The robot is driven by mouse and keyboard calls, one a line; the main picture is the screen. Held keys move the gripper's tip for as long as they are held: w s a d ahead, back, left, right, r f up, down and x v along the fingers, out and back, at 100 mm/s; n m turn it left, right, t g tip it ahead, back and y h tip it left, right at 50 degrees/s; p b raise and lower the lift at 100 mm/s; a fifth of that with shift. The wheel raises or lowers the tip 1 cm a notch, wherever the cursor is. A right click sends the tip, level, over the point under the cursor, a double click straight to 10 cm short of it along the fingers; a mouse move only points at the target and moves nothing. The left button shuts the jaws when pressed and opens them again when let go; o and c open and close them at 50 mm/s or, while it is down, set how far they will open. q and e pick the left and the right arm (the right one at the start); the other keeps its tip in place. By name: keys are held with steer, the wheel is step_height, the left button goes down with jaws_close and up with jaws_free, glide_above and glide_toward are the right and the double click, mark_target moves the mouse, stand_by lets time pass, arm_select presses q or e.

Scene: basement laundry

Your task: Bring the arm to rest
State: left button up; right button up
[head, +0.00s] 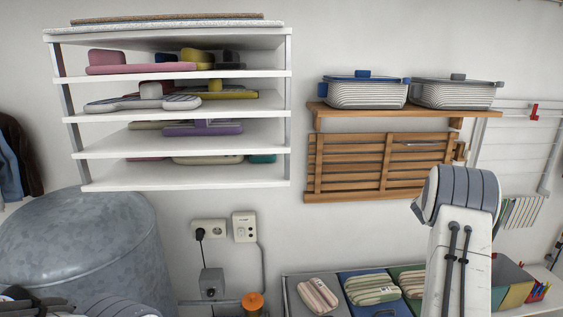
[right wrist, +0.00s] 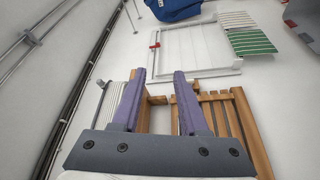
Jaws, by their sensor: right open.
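My right arm (head: 455,235) rises at the right of the head view, in front of the wall. Its gripper fingers do not show there. In the right wrist view my right gripper (right wrist: 158,92) is open, with two purple-grey fingers apart and nothing between them. Behind the fingers are the wooden slatted rack (right wrist: 215,110) and the white wall. My left gripper cannot be made out; only some dark parts of mine show at the lower left corner of the head view.
White shelves (head: 180,118) with folded-looking coloured items hang upper left. A wooden shelf (head: 400,112) bears two lidded baskets (head: 366,92). The slatted rack (head: 350,165) is below it. A metal drum (head: 85,245) stands left. Bins (head: 375,310) with striped bundles stand below, near my right arm.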

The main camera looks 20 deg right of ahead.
steer(key=w+a+f+n+t+y+b, duration=0.15)
steer(key=w+a+t+y, duration=0.3)
steer(key=w+a, duration=0.65)
steer(key=w+a+f+n+t+y+b, duration=0.15)
steer(key=w+a+n+t+y, duration=0.3)
steer(key=a, duration=1.05)
steer(key=a+f+y+b, duration=0.1)
steer(key=a+f+y, duration=0.25)
steer(key=a, duration=0.95)
steer(key=a+f+y+b, duration=0.1)
steer(key=a+f+y, duration=0.3)
steer(key=a, duration=0.8)
steer(key=s+a+f+n+g+y+b, duration=0.1)
steer(key=s+a+f+g+y, duration=0.2)
steer(key=s+a, duration=0.55)
steer(key=s+a+f+n+g+y+b, duration=0.1)
steer(key=s+a+f+g+y, duration=0.15)
steer(key=s+a, duration=0.6)
steer(key=s+a+f+g+h+b, duration=0.1)
steer(key=s+f+g, duration=0.2)
steer(key=s, duration=0.9)
steer(key=s+a+f+g+b, duration=0.1)
steer(key=s+f+g, duration=0.2)
steer(key=s, duration=1)
steer(key=shift+a+f+n+h, duration=0.2)
steer(key=shift+f+n+h, duration=0.2)
steer(key=shift+f, duration=0.15)
